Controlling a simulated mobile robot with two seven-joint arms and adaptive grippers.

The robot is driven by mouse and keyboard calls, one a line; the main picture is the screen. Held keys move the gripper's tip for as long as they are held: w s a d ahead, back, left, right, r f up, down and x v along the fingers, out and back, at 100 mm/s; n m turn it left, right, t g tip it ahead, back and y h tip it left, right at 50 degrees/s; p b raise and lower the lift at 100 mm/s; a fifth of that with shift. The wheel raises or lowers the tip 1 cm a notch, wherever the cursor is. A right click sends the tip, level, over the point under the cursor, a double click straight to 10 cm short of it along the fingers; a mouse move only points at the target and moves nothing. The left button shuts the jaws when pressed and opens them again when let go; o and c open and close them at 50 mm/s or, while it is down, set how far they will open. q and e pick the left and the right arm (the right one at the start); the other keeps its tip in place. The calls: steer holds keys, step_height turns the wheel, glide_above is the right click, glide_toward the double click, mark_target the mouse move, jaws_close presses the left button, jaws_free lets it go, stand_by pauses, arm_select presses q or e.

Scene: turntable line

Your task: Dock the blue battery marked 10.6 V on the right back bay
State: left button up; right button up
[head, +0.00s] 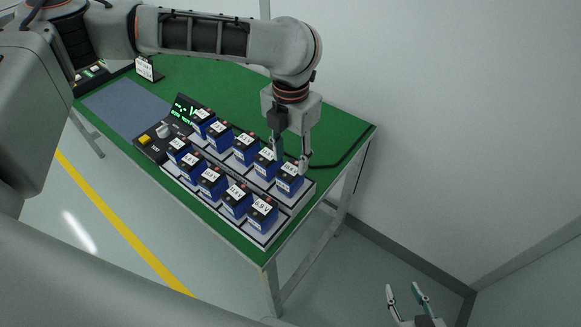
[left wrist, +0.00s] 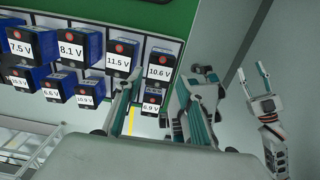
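The blue battery marked 10.6 V (left wrist: 158,71) stands upright at the right end of the back row. In the head view the back row's right-end battery (head: 288,182) stands on the bay strip (head: 307,186). My left gripper (head: 291,164) is above it, fingers apart, one to each side of its top. In the left wrist view the left gripper's fingers (left wrist: 153,92) are open near this battery; I cannot tell whether they touch it. My right gripper (head: 405,289) is open and empty, low beyond the table's right end; it also shows in the left wrist view (left wrist: 252,76).
Neighbouring batteries are marked 11.5 V (left wrist: 119,61), 8.1 V (left wrist: 73,50) and 6.9 V (left wrist: 152,106). A console with a green display (head: 183,110), yellow button (head: 145,140) and grey knob (head: 163,131) adjoins the rows. The green table (head: 220,85) is clear behind them.

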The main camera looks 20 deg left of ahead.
mark_target(290, 170)
arm_select(q)
steer(key=shift+r, duration=2.35)
steer(key=shift+s+f, duration=0.1)
